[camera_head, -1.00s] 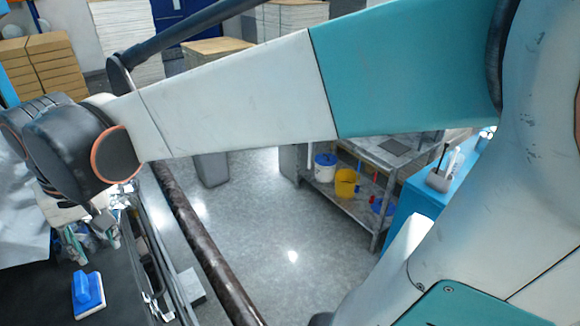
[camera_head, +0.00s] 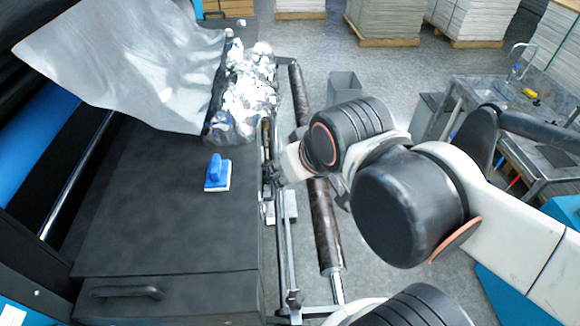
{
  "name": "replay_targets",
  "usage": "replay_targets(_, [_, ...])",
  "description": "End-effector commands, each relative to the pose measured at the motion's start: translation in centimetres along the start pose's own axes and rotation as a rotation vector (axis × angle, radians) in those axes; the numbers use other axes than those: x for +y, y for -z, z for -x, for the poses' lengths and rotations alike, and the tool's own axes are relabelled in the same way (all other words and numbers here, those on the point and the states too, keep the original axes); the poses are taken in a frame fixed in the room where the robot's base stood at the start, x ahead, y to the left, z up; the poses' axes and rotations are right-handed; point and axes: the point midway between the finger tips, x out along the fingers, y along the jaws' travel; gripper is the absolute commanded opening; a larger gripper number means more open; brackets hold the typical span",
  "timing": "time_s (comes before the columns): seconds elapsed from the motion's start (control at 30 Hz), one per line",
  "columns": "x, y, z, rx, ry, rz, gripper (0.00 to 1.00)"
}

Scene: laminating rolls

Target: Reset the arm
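My arm (camera_head: 510,225) reaches in from the right with its dark joints bent and its end pointing left. My gripper (camera_head: 272,175) is small and partly covered by my wrist, at the right edge of the black machine top (camera_head: 150,190). I cannot make out whether its fingers are apart or together, and no held object shows. A blue-handled pad (camera_head: 217,173) lies on the black top to the left of my gripper, apart from it.
A dark roller (camera_head: 325,225) runs along the machine's right side. A grey workbench (camera_head: 500,110) stands at right, and paper stacks (camera_head: 385,18) stand behind.

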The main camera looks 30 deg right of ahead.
Motion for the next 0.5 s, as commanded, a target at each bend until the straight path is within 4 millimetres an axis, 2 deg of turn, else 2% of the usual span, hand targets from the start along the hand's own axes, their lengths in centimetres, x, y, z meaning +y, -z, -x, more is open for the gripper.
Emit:
replay_targets(0.13, [0.0,-0.2,-0.3,-0.001,0.0,0.0,0.38])
replay_targets(0.27, [0.0,-1.0,-1.4,-0.001,0.0,-0.001,0.38])
replay_targets(0.5, [0.0,-4.1,-5.8,-0.001,0.0,-0.001,0.38])
